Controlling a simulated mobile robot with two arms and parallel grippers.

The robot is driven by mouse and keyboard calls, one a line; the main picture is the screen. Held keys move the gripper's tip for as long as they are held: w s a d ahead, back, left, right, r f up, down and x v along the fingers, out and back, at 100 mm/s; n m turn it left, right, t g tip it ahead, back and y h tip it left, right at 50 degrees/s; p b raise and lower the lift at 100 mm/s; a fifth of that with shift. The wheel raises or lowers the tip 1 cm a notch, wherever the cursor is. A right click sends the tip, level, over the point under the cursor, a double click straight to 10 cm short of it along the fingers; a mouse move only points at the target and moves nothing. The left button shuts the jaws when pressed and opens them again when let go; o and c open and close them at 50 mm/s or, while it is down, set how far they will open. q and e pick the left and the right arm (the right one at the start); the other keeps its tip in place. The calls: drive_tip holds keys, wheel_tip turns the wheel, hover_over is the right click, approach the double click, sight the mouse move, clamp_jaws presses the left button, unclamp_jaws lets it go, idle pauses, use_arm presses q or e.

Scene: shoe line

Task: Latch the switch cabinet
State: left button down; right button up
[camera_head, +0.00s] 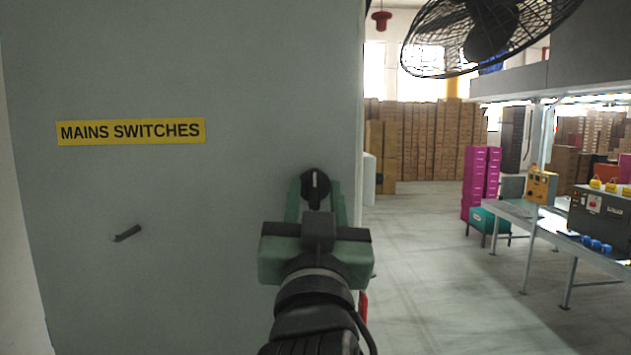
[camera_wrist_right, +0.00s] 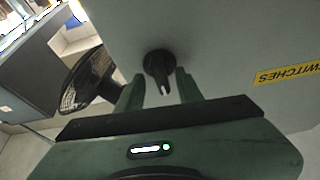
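The switch cabinet's grey door (camera_head: 200,60) fills the left of the head view, with a yellow "MAINS SWITCHES" label (camera_head: 131,131). A round black knob (camera_head: 315,185) with a white line sits near the door's right edge; the line stands about upright. The knob also shows in the wrist view (camera_wrist_right: 158,65). My right gripper (camera_head: 316,192) is open, its two green fingers on either side of the knob. In the wrist view the fingertips (camera_wrist_right: 158,82) are apart; I cannot tell whether they touch the knob. My left gripper is not in view.
A small dark handle (camera_head: 127,233) sticks out of the door lower left. A black fan (camera_head: 488,35) hangs at upper right. A workbench (camera_head: 510,212) with devices stands at right, near pink boxes (camera_head: 474,180). Stacked cartons (camera_head: 420,140) line the back. The floor between is clear.

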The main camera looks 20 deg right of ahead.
drive_tip(key=shift+w+r, duration=0.1)
drive_tip(key=shift+a, duration=0.1)
drive_tip(key=c, duration=0.7)
clamp_jaws()
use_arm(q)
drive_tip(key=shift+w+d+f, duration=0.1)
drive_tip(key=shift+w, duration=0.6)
use_arm(e)
drive_tip(key=shift+n+y, duration=0.4)
drive_tip(key=shift+n, duration=0.5)
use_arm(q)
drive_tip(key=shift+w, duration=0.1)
use_arm(e)
drive_tip(key=o, duration=0.7)
unclamp_jaws()
